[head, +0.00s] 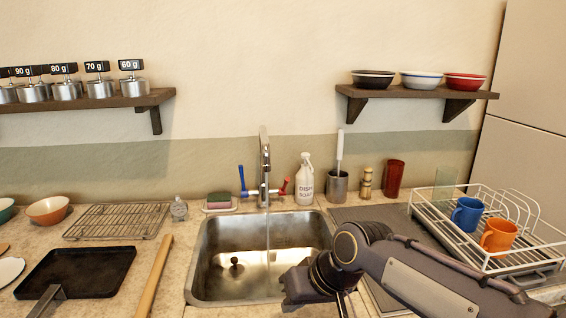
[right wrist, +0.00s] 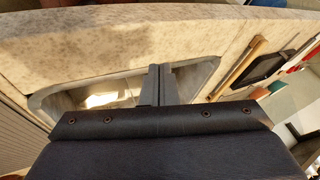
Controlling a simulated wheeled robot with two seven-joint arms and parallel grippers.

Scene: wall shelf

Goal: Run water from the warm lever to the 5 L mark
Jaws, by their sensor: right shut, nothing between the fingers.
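The tap (head: 264,165) stands behind the metal sink (head: 205,245). Its red lever (head: 284,187) is on the right and its blue lever (head: 242,180) on the left; the red one tilts outward and the blue one stands nearly upright. A thin stream of water (head: 268,238) falls from the spout into the basin. A dark round drain or plug (head: 235,264) shows at the bottom. I cannot make out a 5 L mark or the water level. My right gripper (right wrist: 158,85) is shut and empty, over the sink's front right, apart from the levers. My left gripper is out of view.
A soap bottle (head: 305,182), a grey holder (head: 337,187) and a red cup (head: 394,179) stand right of the tap. A white dish rack (head: 437,222) holds mugs at the right. A sponge (head: 219,198) lies left of the tap. A rolling pin (head: 153,275) lies left of the sink.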

